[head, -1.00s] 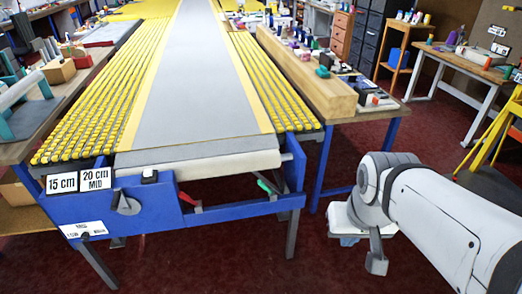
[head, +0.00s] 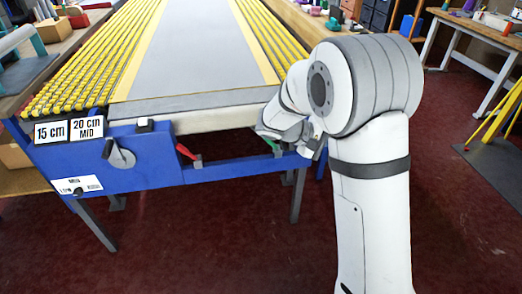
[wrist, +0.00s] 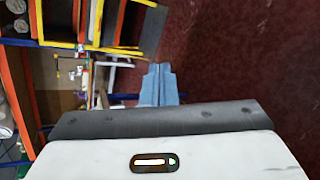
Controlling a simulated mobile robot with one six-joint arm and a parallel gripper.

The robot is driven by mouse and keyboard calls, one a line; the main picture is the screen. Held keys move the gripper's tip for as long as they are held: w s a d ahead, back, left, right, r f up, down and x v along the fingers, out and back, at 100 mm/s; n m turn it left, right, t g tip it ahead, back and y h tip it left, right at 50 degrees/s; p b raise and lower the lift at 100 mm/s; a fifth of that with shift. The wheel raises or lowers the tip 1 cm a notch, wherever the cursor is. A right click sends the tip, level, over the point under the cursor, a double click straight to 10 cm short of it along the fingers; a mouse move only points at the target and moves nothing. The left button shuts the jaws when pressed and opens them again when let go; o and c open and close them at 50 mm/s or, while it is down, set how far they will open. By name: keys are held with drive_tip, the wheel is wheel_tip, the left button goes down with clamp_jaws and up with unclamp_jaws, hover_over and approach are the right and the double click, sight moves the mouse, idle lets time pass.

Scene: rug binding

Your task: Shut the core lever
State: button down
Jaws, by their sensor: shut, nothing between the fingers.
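Two small levers show on the blue front frame of the binding table in the head view: a red lever (head: 187,152) and a green lever (head: 271,146) to its right. A grey crank (head: 121,156) sits further left. I see no label telling which is the core lever. My gripper shows in the wrist view (wrist: 159,84) with its fingers together and nothing between them; neither lever shows there. In the head view my wrist is by the table's front right corner, just right of the green lever, and the fingertips are hard to make out.
The table top (head: 185,60) has yellow roller strips on both sides. Signs reading 15 cm (head: 50,132) and 20 cm MID (head: 87,126) stand at its front left. A wooden bench is behind my arm. A yellow stand (head: 495,125) is at right. Red floor in front is clear.

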drive_tip(key=w+a+f+n+t+h+b, duration=0.2)
drive_tip(key=w+a+f+t+b, duration=0.15)
drive_tip(key=w+a+f, duration=0.3)
drive_tip(key=n+t+y+b, duration=0.1)
drive_tip(key=n+t+b, duration=0.4)
drive_tip(key=t, duration=0.5)
approach(270, 142)
drive_tip(key=s+d+r+n, duration=0.1)
drive_tip(key=s+d+r, duration=0.2)
drive_tip(key=d, duration=0.2)
drive_tip(key=a+f+n+t+y+b, duration=0.1)
drive_tip(key=a+f+n+t+y, duration=0.2)
drive_tip(key=a+f, duration=0.5)
drive_tip(key=shift+s+a+n+t+y, duration=0.3)
drive_tip(key=shift+s+a+t+y, duration=0.25)
drive_tip(key=shift+t+y, duration=0.45)
drive_tip(key=shift+w, duration=0.15)
drive_tip(key=s+d+r+b+x, duration=0.1)
drive_tip(key=d+b+x, duration=0.1)
drive_tip(key=x, duration=1)
drive_tip(key=shift+d+r, duration=0.3)
drive_tip(key=shift+r, duration=0.05)
drive_tip(key=shift+r+g, duration=0.15)
drive_tip(key=shift+g, duration=0.1)
